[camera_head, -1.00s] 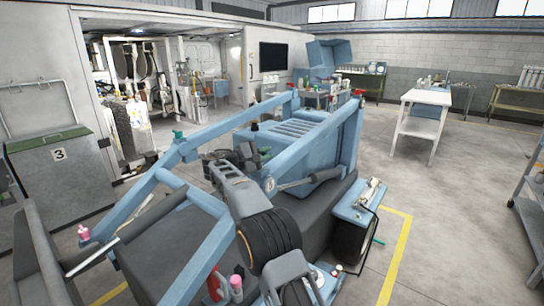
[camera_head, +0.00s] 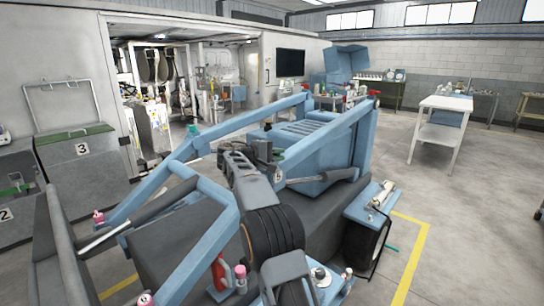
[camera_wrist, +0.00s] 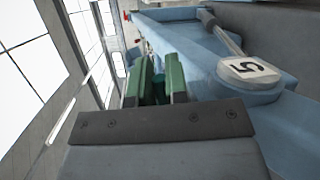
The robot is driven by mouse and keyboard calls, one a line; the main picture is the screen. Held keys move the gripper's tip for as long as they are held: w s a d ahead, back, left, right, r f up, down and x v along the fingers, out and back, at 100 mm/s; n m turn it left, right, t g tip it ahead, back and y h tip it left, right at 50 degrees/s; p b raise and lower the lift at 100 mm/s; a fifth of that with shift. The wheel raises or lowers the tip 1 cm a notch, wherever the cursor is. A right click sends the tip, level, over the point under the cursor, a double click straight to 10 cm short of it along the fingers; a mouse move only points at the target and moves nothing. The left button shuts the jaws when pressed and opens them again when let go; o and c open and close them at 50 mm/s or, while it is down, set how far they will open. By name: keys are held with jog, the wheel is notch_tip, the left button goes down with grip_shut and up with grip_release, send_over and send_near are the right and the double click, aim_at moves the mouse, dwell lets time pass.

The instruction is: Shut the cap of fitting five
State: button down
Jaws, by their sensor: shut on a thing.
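The blue loader arm (camera_head: 335,140) bears a plate with the number 5 (camera_wrist: 248,69), beside a grey cylinder rod. My gripper (camera_head: 262,150) is at the loader arm near this plate. In the wrist view the gripper's two green fingers (camera_wrist: 158,82) are close together, left of the number plate. They are shut on a small dark green thing between them, which looks like the cap of fitting five (camera_wrist: 158,92). It is mostly hidden by the fingers, so I cannot tell how far it is closed.
A pink cap (camera_head: 98,216) and a teal cap (camera_head: 192,130) sit on other parts of the loader. Grey boxes numbered 2 and 3 (camera_head: 82,149) stand at the left. A white table (camera_head: 445,104) stands at the right. Open floor lies between it and the loader.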

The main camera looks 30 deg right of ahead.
jog(key=c, duration=1.1)
grip_release()
jog(key=shift+a, duration=0.1)
jog(key=a, duration=0.4)
jog(key=a+r, duration=0.1)
jog(key=a, duration=0.4)
jog(key=a+r+p, duration=0.1)
jog(key=a, duration=0.3)
jog(key=shift+a, duration=0.3)
jog(key=s+a+f+t+y+p, duration=0.1)
jog(key=s+a+y+p, duration=0.3)
jog(key=s, duration=0.6)
jog(key=s+a+f+m+t+y+p, duration=0.1)
jog(key=s+a+f+y+p, duration=0.2)
jog(key=s+y, duration=0.3)
jog(key=s+a+f+t+y+p, duration=0.1)
jog(key=s+a+y+p, duration=0.3)
jog(key=s, duration=1.1)
jog(key=shift+a+f+m+t+y+p, duration=0.15)
jog(key=shift+a+f+m+y+p, duration=0.1)
jog(key=shift+f+y, duration=0.25)
jog(key=shift+a+f+m+t+y+p, duration=0.2)
jog(key=shift+f+y, duration=0.15)
jog(key=shift+y, duration=0.25)
